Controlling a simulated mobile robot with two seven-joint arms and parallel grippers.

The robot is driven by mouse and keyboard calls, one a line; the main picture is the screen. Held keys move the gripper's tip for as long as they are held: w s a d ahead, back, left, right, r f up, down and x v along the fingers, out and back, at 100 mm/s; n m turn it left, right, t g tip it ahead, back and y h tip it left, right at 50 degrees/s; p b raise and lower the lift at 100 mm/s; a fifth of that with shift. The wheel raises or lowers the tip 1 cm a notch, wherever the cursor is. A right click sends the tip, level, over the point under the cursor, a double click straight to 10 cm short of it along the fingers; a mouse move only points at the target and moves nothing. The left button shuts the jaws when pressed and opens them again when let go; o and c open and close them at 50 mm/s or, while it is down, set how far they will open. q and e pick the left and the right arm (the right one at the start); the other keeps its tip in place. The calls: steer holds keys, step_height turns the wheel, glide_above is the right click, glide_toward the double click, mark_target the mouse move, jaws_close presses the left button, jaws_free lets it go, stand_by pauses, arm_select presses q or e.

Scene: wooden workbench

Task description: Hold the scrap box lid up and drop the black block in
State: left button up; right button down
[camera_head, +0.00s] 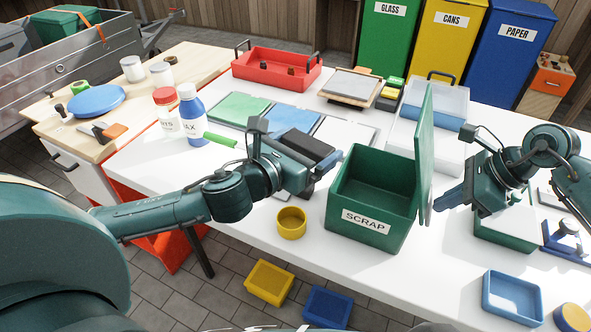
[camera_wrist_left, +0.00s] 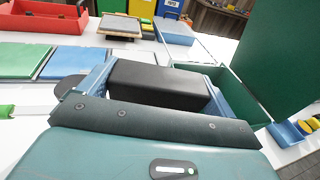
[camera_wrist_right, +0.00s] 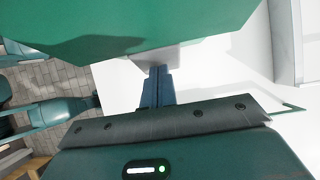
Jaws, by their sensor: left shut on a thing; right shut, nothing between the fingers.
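The green scrap box (camera_head: 361,226) stands on the white table with its lid (camera_head: 425,140) raised nearly upright at its right side. My left gripper (camera_head: 326,166) is shut on the black block (camera_head: 303,144) and holds it up just left of the box opening. The left wrist view shows the block (camera_wrist_left: 160,84) between the blue fingers, with the box (camera_wrist_left: 235,102) and lid (camera_wrist_left: 280,50) beyond. My right gripper (camera_head: 445,198) is shut and empty, at the outer side of the lid. In the right wrist view the lid (camera_wrist_right: 130,25) is close before the fingers (camera_wrist_right: 157,84); contact is unclear.
A yellow ring-like cup (camera_head: 291,222) stands left of the box. A blue bottle (camera_head: 191,113) and a red-capped jar (camera_head: 166,110) stand farther left. A clear container (camera_head: 436,103) is behind the box. A blue tray (camera_head: 513,297) lies front right.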

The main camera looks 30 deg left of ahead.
arm_select(q)
steer(key=w+r+m+h, duration=0.2)
steer(key=w, duration=0.2)
steer(key=d+r+m+g+h, duration=0.1)
steer(key=d+m+g+h, duration=0.95)
steer(key=m+g, duration=0.4)
steer(key=shift+n+g, duration=0.65)
steer(key=shift+s+d+f, duration=0.1)
steer(key=shift+s+f, duration=0.05)
steer(key=shift+f, duration=1.1)
steer(key=shift+s+d+f, duration=0.1)
steer(key=shift+f, duration=1.1)
steer(key=o, duration=0.7)
steer(key=shift+o, duration=0.2)
